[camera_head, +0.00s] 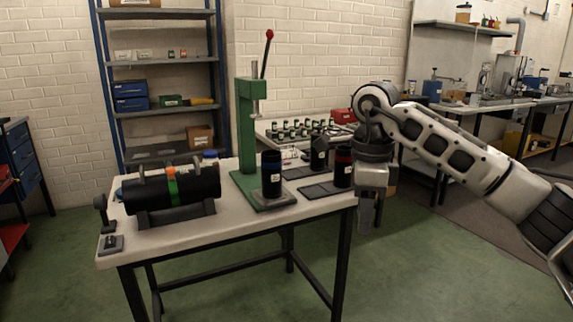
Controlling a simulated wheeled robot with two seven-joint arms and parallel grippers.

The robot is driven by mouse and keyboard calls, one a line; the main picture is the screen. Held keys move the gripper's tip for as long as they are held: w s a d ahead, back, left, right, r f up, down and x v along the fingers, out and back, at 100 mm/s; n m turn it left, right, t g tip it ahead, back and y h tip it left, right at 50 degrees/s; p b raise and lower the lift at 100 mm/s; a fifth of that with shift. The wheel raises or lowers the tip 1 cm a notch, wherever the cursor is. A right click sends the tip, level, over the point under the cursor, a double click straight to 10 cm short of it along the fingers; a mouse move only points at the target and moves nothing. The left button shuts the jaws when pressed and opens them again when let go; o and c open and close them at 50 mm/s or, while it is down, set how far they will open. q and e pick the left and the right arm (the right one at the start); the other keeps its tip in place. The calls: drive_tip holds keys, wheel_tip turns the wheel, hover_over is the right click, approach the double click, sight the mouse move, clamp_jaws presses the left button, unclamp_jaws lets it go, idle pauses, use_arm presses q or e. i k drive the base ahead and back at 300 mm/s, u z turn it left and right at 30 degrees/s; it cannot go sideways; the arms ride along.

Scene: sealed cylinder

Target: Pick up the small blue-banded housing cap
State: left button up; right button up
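A black cylindrical cap with a dark blue band (272,173) and a white label stands upright on the base of the green press. A black cylinder with a red band (343,166) stands on a dark mat at the right of the table, partly hidden by my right arm. A dark housing piece (319,152) stands just left of it. My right gripper (367,218) hangs fingers down beside the table's right edge, apart from these pieces. No object shows in it, and its finger gap is too small to judge. My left gripper is out of view.
The green lever press (247,130) rises mid-table. A large black cylinder with green and orange bands (172,190) lies in a cradle at the left. A small blue-topped item (210,154) stands behind it. The table's front edge (220,237) is clear.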

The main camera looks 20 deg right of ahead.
sight(271, 161)
drive_tip(key=z, duration=1.8)
drive_tip(key=i, duration=4.65)
drive_tip(key=u, duration=2.05)
drive_tip(key=i, duration=1.45)
drive_tip(key=u, duration=3.5)
drive_tip(key=i, duration=0.5)
drive_tip(key=z, duration=0.1)
